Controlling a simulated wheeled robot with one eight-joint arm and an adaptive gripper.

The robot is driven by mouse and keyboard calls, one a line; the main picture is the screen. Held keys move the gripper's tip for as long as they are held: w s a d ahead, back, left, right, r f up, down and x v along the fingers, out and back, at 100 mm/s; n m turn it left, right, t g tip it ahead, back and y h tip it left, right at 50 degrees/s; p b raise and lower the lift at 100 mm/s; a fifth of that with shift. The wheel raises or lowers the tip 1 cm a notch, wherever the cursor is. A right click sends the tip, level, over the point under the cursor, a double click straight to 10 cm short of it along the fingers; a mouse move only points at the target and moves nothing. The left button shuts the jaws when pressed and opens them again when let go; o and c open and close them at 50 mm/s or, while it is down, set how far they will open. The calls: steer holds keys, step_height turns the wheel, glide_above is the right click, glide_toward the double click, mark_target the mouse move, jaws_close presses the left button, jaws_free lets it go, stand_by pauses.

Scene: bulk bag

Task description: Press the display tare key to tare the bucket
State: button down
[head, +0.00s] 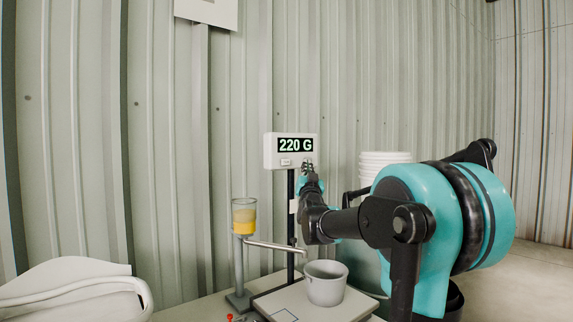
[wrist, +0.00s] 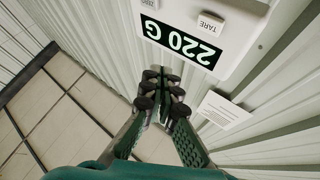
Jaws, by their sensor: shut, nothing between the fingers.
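The scale display (head: 268,152) is a white box on a dark post and reads 220 G. It fills the top of the wrist view (wrist: 245,50), upside down. The TARE key (wrist: 210,24) is a pale button beside the digits; in the head view it appears as the small key at lower left (head: 285,162). My gripper (head: 308,167) is shut and empty at the display's lower right corner. In the wrist view its fingertips (wrist: 158,88) are together, apart from the TARE key in the picture; contact with the display cannot be told. The grey bucket (head: 326,285) stands upright on the scale platform (head: 283,305).
A ZERO key (wrist: 151,5) shows partly at the wrist view's top edge. A clear hopper (head: 244,217) with yellow contents stands left of the post. A white paper label (wrist: 223,110) is below the display. Stacked white buckets (head: 384,158) are behind my arm. A corrugated wall closes the back.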

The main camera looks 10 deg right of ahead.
glide_toward(289, 159)
steer(key=shift+d+x, duration=0.2)
steer(key=shift+x, duration=1.1)
steer(key=shift+d+x, duration=0.25)
steer(key=shift+x, duration=1.05)
steer(key=shift+s+r, duration=0.1)
steer(key=shift+r, duration=0.15)
steer(key=shift+w+a, duration=0.2)
steer(key=shift+w, duration=0.1)
steer(key=shift+w+a, duration=0.2)
steer(key=shift+w, duration=0.2)
steer(key=shift+s, duration=0.1)
steer(key=shift+s+d, duration=0.4)
steer(key=shift+s, duration=0.3)
stand_by(0.3)
steer(key=s+d, duration=0.1)
steer(key=s, duration=0.1)
steer(key=s+d, duration=0.1)
steer(key=s, duration=0.1)
steer(key=shift+s+d, duration=0.15)
steer(key=shift+d, duration=0.1)
